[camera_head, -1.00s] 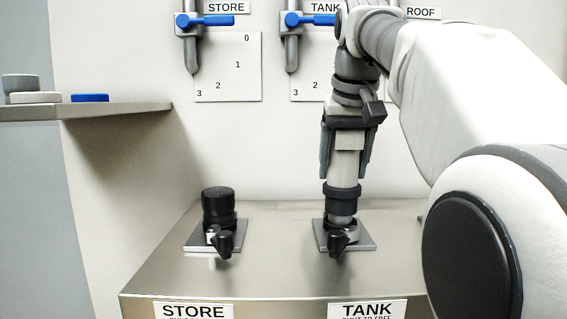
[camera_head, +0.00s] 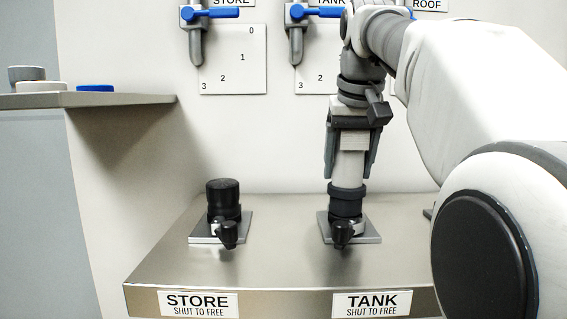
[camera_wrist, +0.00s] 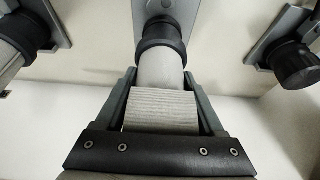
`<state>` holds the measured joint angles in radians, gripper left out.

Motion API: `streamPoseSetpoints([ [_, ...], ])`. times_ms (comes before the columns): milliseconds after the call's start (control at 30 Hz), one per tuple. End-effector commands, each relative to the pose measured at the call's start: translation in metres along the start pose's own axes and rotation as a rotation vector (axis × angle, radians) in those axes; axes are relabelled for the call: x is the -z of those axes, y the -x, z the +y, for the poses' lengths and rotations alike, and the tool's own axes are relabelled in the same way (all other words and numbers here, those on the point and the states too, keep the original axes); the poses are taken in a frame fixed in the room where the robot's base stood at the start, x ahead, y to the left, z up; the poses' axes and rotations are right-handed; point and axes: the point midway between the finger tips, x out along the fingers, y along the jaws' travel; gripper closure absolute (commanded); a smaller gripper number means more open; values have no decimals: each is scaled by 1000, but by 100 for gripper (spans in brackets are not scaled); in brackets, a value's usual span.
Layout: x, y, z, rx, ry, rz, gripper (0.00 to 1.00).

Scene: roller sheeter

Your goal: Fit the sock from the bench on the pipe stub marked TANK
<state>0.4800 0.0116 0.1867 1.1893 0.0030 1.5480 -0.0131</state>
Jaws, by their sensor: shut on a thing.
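The sock (camera_head: 348,167) is a pale grey tube with a dark collar at its lower end. My gripper (camera_head: 348,160) is shut on its upper part and holds it nearly upright over the TANK stub (camera_head: 345,224). The collar sits low around or against the stub's top; how far it is on cannot be told. A black lever (camera_head: 342,234) at the stub's base points toward the front. The TANK label (camera_head: 371,304) is on the bench-box front below. In the wrist view, the sock (camera_wrist: 160,70) runs from between the fingers to its collar, near the mounting plate (camera_wrist: 172,8).
The STORE stub (camera_head: 223,198) stands to the left with a black cap and lever. In the wrist view, another stub (camera_wrist: 25,32) with a tube stands at the left. Blue-handled valves (camera_head: 210,13) hang on the wall. A shelf (camera_head: 130,99) at left holds small parts.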

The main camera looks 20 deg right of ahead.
Motion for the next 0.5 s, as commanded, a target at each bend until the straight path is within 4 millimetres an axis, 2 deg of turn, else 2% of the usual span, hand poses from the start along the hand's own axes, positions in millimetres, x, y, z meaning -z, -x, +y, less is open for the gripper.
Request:
streamPoseSetpoints([
  [200, -1, -3, 0, 0, 0, 2, 100],
  [233, -1, -3, 0, 0, 0, 2, 26],
  [367, -1, -2, 0, 0, 0, 1, 3],
  [500, -1, -3, 0, 0, 0, 1, 0],
])
